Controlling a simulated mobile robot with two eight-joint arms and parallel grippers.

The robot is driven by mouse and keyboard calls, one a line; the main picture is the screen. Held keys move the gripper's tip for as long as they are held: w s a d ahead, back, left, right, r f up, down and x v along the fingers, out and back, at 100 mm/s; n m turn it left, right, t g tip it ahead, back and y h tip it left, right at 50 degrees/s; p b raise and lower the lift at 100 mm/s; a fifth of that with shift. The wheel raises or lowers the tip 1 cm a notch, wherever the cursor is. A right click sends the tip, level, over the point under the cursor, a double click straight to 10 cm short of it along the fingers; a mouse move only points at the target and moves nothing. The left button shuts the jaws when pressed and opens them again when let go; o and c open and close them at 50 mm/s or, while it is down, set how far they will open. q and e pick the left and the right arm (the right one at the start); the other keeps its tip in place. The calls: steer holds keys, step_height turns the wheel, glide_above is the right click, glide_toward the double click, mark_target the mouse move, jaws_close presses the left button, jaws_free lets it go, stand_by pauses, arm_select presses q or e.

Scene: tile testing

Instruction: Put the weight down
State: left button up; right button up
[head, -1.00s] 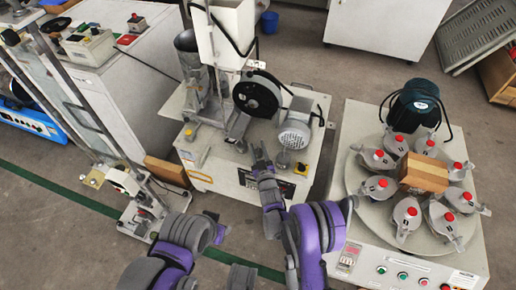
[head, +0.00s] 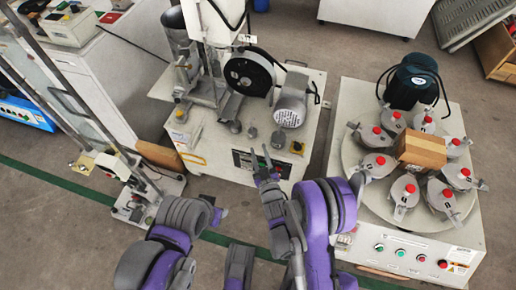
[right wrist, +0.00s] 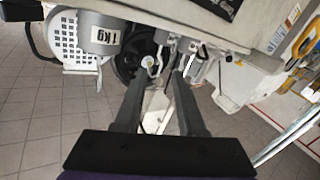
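A grey cylindrical weight marked 1 kg (right wrist: 98,35) stands on the machine's top, beside the motor; the right wrist view shows it upside down. In the head view it is the small grey cylinder (head: 278,138) near the front edge of the cream machine (head: 212,150). My right gripper (head: 263,160) is in front of that edge, over the black control panel. In the right wrist view its two fingers (right wrist: 155,70) are apart with nothing between them, and the weight is clear of them, to the left.
A grey motor (head: 291,106) and a black wheel (head: 250,73) are behind the weight. A round plate (head: 352,158) with several red-knobbed grey clamps and a brown block (head: 421,151) stands on the right. A tall metal-post stand (head: 128,207) is on the left.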

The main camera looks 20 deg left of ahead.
steer(key=shift+s+d+r, duration=0.15)
steer(key=shift+s+r, duration=0.05)
steer(key=shift+s, duration=0.1)
steer(key=s+d+r+m+g+h, duration=0.1)
steer(key=d+r+m+g+h, duration=0.15)
steer(key=d+r, duration=0.45)
steer(key=d+r+m+g+h, duration=0.2)
steer(key=d+r+h, duration=0.15)
steer(key=d, duration=0.75)
steer(key=s+d+m+g+h, duration=0.1)
steer(key=s+d, duration=0.5)
steer(key=s, duration=0.6)
steer(key=s+d+m+g+h, duration=0.1)
steer(key=s+d+g, duration=0.5)
steer(key=s, duration=0.7)
steer(key=shift+s+r+m, duration=0.15)
steer(key=shift+r+m, duration=0.2)
steer(key=shift+m, duration=0.5)
